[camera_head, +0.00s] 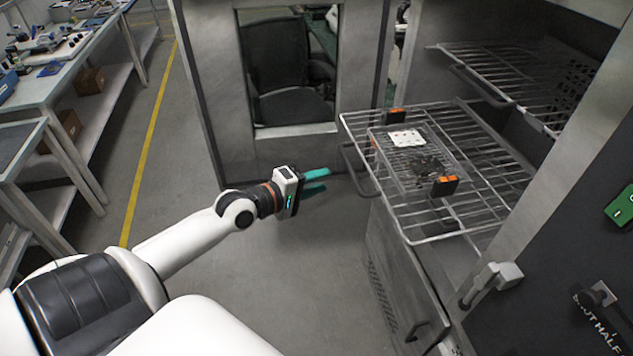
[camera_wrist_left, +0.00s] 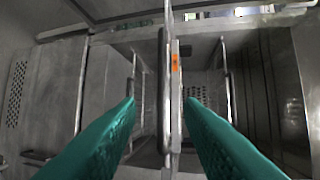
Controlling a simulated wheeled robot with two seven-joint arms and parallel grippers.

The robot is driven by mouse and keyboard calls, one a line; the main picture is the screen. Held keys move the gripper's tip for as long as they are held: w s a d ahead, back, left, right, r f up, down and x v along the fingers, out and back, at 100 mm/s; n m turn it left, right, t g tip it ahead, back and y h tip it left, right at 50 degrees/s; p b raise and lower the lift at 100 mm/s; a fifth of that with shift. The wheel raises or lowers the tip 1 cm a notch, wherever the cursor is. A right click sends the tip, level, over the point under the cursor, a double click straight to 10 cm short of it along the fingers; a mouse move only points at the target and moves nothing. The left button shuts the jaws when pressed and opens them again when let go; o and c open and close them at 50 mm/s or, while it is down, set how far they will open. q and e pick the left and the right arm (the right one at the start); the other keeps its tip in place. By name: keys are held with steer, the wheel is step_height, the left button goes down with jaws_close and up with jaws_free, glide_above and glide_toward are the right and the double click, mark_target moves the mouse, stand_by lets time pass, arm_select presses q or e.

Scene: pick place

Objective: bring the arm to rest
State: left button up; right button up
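My left gripper (camera_head: 318,180) has teal fingers and hangs in the air to the left of the pulled-out wire rack (camera_head: 462,236). Its fingers are apart with nothing held between them; they also frame the lower part of the left wrist view (camera_wrist_left: 160,104). In that view, metal rods and an orange mark show beyond the fingertips. My left arm reaches in from the lower left of the head view. My right gripper is not in view.
The rack carries a wire tray (camera_head: 402,166) with orange-and-black ends, a white card (camera_head: 405,138) and dark pieces. An open cabinet door (camera_head: 211,100) with a window stands behind my gripper. Workbenches (camera_head: 75,62) line the left. The floor between is clear.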

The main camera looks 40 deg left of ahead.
arm_select(q)
steer(key=s+a+f+m+g+y, duration=0.1)
steer(key=s+a+f+m+g, duration=0.15)
steer(key=f, duration=0.85)
steer(key=s+a+f+m+g+y+b, duration=0.15)
steer(key=s+f, duration=0.25)
steer(key=f, duration=0.8)
steer(key=s+a+f+m+g+y, duration=0.15)
steer(key=s+f, duration=0.25)
steer(key=f, duration=0.7)
steer(key=s+d+f+m+g, duration=0.2)
steer(key=s+d+f, duration=0.1)
steer(key=s+f, duration=0.35)
steer(key=s+d+f+m+g, duration=0.2)
steer(key=s+d+f, duration=0.1)
steer(key=s+f, duration=0.3)
steer(key=s+d+f+m+g, duration=0.2)
steer(key=s+d+f, duration=0.3)
steer(key=s, duration=0.4)
steer(key=s+d+f+m+g+b, duration=0.1)
steer(key=s+d+f+m+g, duration=0.1)
steer(key=s+d+f+m, duration=0.3)
steer(key=s+d+f, duration=0.1)
steer(key=s, duration=0.2)
steer(key=shift+s+g, duration=0.35)
steer(key=shift+s, duration=0.05)
